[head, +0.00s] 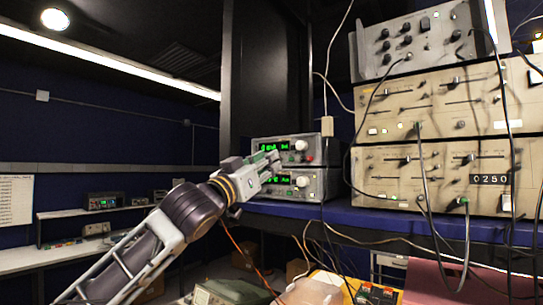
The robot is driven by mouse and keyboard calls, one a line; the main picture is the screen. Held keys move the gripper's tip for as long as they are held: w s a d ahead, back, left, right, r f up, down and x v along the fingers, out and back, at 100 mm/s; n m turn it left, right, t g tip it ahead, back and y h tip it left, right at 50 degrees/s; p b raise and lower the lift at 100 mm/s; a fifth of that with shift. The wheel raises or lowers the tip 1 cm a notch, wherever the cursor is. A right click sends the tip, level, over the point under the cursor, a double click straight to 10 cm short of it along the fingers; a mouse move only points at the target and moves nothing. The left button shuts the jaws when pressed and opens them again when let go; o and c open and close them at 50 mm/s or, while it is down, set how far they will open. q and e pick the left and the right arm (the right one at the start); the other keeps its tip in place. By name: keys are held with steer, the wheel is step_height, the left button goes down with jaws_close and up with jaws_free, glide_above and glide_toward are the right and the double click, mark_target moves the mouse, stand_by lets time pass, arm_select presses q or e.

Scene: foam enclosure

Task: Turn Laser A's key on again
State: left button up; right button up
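Two small grey instruments are stacked on the blue shelf, an upper one (316,143) and a lower one (317,184), each with a green lit display and a pale knob. I cannot read which one is Laser A. No key can be made out; the left part of both fronts is partly covered by my gripper. My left gripper (273,159) reaches in from the lower left, with its tips at the fronts of the stacked instruments. Its fingers are too small and overlapped to tell whether they are open or touching anything. My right gripper is out of view.
Large beige panels with sliders (435,105) and cables stand right of the stack on the blue shelf (375,216). A dark column (268,75) rises behind the stack. Loose cables hang below the shelf. A bench (75,253) with small devices stands at the far left.

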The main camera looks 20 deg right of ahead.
arm_select(q)
steer(key=shift+p+x, duration=0.4)
steer(key=shift+x, duration=1.05)
jaws_close()
